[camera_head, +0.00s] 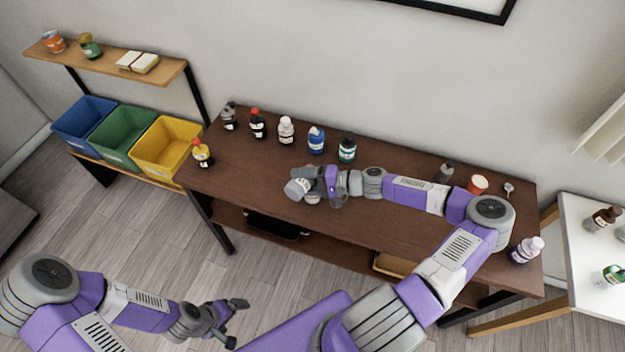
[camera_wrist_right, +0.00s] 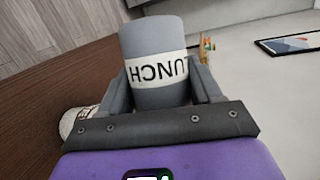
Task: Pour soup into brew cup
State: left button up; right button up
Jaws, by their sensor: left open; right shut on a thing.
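A grey cylindrical container with a white LUNCH label (camera_head: 298,188) is held above the brown table, tilted toward the left. It also shows in the right wrist view (camera_wrist_right: 155,45), between the fingers. My right gripper (camera_head: 316,183) is shut on it. A whitish cup-like thing (camera_head: 312,199) is just below the container and gripper, mostly hidden; part of it shows in the right wrist view (camera_wrist_right: 72,122). I cannot tell whether it is the brew cup, and no soup is visible. My left gripper (camera_head: 236,321) is open and empty over the floor, in front of the table.
Several bottles, including a blue one (camera_head: 316,140) and a green one (camera_head: 347,149), line the back of the table (camera_head: 250,190). An orange-topped cup (camera_head: 477,184) stands at the right, behind my right arm. Bins, including a yellow one (camera_head: 166,146), stand left.

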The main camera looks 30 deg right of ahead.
jog(key=shift+r+m, duration=0.2)
jog(key=shift+m, duration=0.2)
dwell(0.4)
jog(key=shift+d+y, duration=0.1)
jog(key=shift+y, duration=0.2)
jog(key=shift+w+f+m, duration=0.1)
jog(key=shift+f+m, duration=0.1)
jog(key=shift+m, duration=0.1)
jog(key=shift+r+n, duration=0.35)
jog(key=shift+n, duration=0.05)
jog(key=shift+s+a+f+n+h+b, duration=0.25)
jog(key=shift+f+n+h+b, duration=0.2)
jog(key=shift+n+h, duration=0.35)
jog(key=shift+a+n+h, duration=0.15)
jog(key=shift+n+h, duration=0.25)
jog(key=shift+n, duration=0.3)
